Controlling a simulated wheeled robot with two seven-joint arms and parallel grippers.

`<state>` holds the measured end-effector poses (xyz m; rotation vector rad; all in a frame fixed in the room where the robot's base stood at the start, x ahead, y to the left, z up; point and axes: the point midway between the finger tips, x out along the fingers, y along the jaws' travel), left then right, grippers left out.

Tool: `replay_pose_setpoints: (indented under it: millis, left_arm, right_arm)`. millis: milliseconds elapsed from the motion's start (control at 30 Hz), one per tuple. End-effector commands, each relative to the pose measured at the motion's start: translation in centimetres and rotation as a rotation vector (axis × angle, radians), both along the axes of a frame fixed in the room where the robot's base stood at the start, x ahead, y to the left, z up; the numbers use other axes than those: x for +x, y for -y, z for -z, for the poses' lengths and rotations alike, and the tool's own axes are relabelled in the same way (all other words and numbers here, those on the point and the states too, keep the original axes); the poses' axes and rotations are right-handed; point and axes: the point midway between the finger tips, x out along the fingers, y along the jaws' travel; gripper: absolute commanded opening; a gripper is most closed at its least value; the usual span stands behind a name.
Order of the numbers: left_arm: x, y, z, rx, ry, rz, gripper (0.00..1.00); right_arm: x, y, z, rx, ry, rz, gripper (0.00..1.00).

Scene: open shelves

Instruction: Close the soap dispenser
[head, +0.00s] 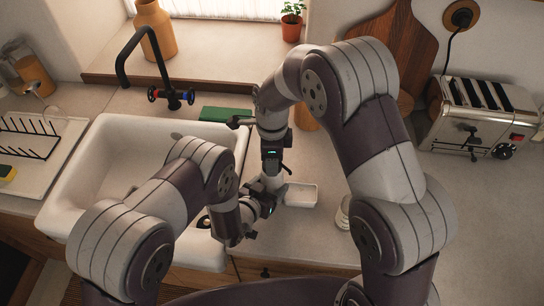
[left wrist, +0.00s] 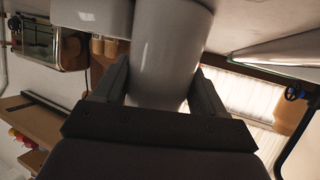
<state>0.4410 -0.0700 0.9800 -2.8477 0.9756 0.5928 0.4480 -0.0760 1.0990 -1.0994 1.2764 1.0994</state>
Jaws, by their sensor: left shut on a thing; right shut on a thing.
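The soap dispenser (head: 271,183) shows as a small pale cylinder on the counter beside the sink's right rim, mostly hidden by my grippers. In the left wrist view it is a large pale cylinder (left wrist: 168,55) between the two dark fingers of my left gripper (left wrist: 160,88). My left gripper (head: 266,198) is shut on the dispenser's body from the near left. My right gripper (head: 272,166) comes from above and is shut on the dispenser's top part. A small dark spout-like piece (head: 287,169) shows beside it. The joint between top and body is hidden.
A white sink (head: 100,180) with a black faucet (head: 150,60) lies left. A white dish (head: 302,194) sits just right of the dispenser, and a white jar (head: 342,214) further right. A green block (head: 222,114) lies behind. A toaster (head: 485,115) stands far right.

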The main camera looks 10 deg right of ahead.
Motion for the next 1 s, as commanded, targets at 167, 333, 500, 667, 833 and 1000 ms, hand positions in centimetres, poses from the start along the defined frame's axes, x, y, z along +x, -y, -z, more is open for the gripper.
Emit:
replay_pose_setpoints:
  millis: [167, 333, 500, 667, 833, 1000]
  left_arm:
    - [0.0, -0.1, 0.1, 0.000, -0.004, -0.005, 0.00]
    - [0.0, -0.1, 0.1, 0.000, -0.004, -0.004, 0.00]
    - [0.0, -0.1, 0.1, 0.000, -0.004, -0.003, 0.00]
    - [0.0, -0.1, 0.1, 0.000, -0.004, -0.003, 0.00]
    - [0.0, -0.1, 0.1, 0.000, -0.004, -0.002, 0.00]
    - [-0.1, -0.1, 0.1, 0.000, -0.004, -0.002, 0.00]
  right_arm:
    - [0.0, 0.1, -0.1, -0.001, 0.000, 0.081, 0.24]
    - [0.0, 0.1, -0.1, -0.001, -0.001, 0.079, 0.82]
    - [0.0, 0.0, 0.0, -0.001, -0.001, 0.078, 0.82]
    - [0.1, 0.0, -0.8, 0.001, 0.002, 0.078, 0.82]
    - [0.1, 0.0, -3.8, 0.001, 0.003, 0.078, 0.82]
    - [0.1, 0.0, -6.4, 0.000, 0.002, 0.078, 0.82]
